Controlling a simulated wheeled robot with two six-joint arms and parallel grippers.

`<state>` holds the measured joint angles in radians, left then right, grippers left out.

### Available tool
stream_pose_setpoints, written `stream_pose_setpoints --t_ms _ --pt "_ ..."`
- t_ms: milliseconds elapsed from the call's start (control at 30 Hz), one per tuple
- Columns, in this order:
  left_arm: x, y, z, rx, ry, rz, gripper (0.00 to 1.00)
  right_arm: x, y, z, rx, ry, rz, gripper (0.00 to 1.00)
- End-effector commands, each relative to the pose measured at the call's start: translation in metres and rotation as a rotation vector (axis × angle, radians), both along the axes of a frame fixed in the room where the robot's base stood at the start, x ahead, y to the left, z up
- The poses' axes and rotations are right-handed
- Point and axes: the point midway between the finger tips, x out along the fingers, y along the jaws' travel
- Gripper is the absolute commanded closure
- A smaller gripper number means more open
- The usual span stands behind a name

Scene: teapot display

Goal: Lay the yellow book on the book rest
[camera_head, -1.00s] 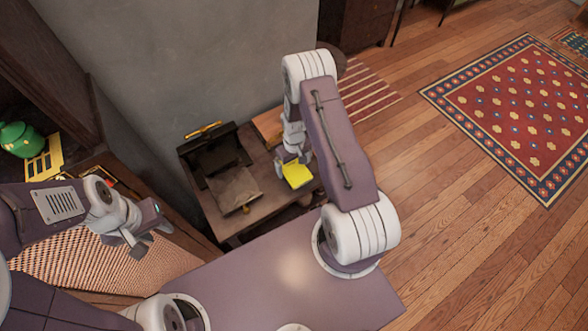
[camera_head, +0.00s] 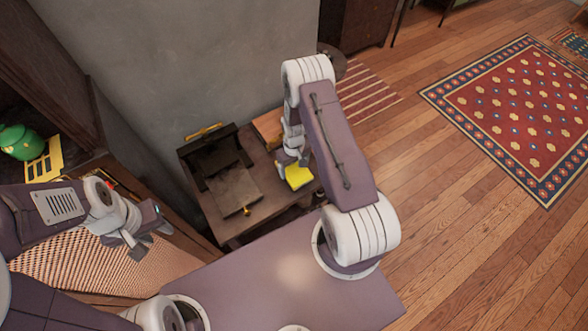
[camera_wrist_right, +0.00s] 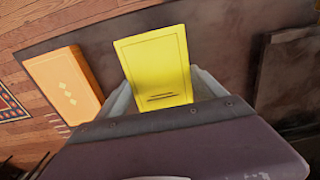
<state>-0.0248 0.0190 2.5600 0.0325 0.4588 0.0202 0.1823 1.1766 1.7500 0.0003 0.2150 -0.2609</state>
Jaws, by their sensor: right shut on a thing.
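The yellow book (camera_head: 299,178) is between the fingers of my right gripper (camera_head: 284,166), over the right part of the small dark table. In the right wrist view the yellow book (camera_wrist_right: 157,65) stands out beyond the shut right gripper (camera_wrist_right: 160,100), its cover facing the camera. The dark wooden book rest (camera_head: 234,190), with a slanted board, is left of the book and apart from it. Part of a dark wooden piece, likely the rest (camera_wrist_right: 285,75), shows at the right wrist view's right edge. My left gripper (camera_head: 142,243) is open and empty at the left.
An orange book (camera_head: 268,126) lies at the table's back edge, also in the wrist view (camera_wrist_right: 66,84). The grey wall stands close behind the table (camera_head: 222,225). A green teapot (camera_head: 20,141) is on the left cabinet. Wooden floor and rugs lie to the right.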

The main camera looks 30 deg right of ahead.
Motion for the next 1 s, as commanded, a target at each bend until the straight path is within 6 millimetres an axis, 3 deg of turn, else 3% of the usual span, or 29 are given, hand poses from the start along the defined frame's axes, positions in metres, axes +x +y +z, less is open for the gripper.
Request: stream_pose_setpoints --t_ms 167,600,1000 --pt "0.0 0.0 -0.007 0.0 0.0 0.0 0.64 0.001 0.0 0.033 -0.001 -0.005 0.0 0.74" --pt "0.0 0.0 -0.017 0.0 0.0 0.0 0.64 -0.069 -0.07 0.089 -0.001 -0.002 -0.005 0.74" --pt "0.0 0.0 -0.017 0.0 0.0 0.0 0.64 -0.084 -0.082 0.101 0.001 0.001 -0.025 0.74"
